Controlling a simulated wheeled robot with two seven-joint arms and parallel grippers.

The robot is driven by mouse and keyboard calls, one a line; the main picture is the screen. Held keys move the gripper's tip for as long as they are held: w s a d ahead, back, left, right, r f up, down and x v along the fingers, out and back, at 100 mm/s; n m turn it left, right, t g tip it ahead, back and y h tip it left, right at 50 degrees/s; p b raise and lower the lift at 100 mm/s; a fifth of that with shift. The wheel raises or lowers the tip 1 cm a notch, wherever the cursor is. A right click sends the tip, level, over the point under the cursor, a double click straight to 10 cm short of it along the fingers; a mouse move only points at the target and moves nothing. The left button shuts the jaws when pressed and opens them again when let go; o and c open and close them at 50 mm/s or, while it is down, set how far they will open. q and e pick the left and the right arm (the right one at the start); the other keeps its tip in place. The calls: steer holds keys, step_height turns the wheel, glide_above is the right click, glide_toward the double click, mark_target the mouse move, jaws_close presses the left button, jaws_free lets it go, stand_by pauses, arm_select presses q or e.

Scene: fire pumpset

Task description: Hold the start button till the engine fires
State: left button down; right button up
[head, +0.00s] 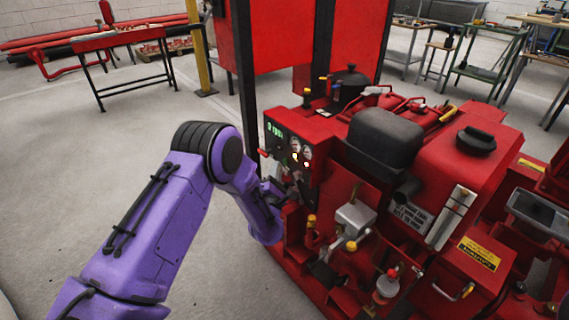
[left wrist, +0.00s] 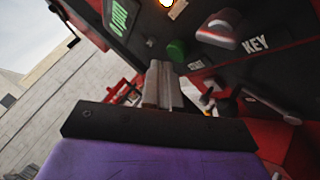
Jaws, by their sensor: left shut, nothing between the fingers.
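The red pumpset's control panel (head: 290,147) has a dark face, a lit green display and small lamps. In the left wrist view, a round green button (left wrist: 177,50) sits beside a small label (left wrist: 196,65) that seems to read START. My left gripper (left wrist: 162,72) is shut and empty, its fingertips just below and left of the green button in that view. I cannot tell whether they touch it. In the head view my left gripper (head: 280,187) is low in front of the panel, where the arm and panel parts partly hide the button.
The green display (left wrist: 118,16) and a lit lamp (left wrist: 166,3) are above. Engine parts (head: 385,138) crowd the right. Open floor (head: 90,190) lies left; a red table (head: 118,39) stands behind.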

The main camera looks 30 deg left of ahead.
arm_select(q)
steer(key=shift+w, duration=0.2)
steer(key=shift+w+d, duration=0.25)
steer(key=shift+w, duration=0.15)
stand_by(2.1)
stand_by(1.2)
steer(key=shift+s+a, duration=0.35)
steer(key=shift+s, duration=0.45)
steer(key=s, duration=0.1)
steer(key=s+a+p, duration=0.1)
steer(key=s, duration=0.1)
steer(key=s+a, duration=0.1)
steer(key=shift+s+p, duration=0.3)
steer(key=shift+p, duration=0.05)
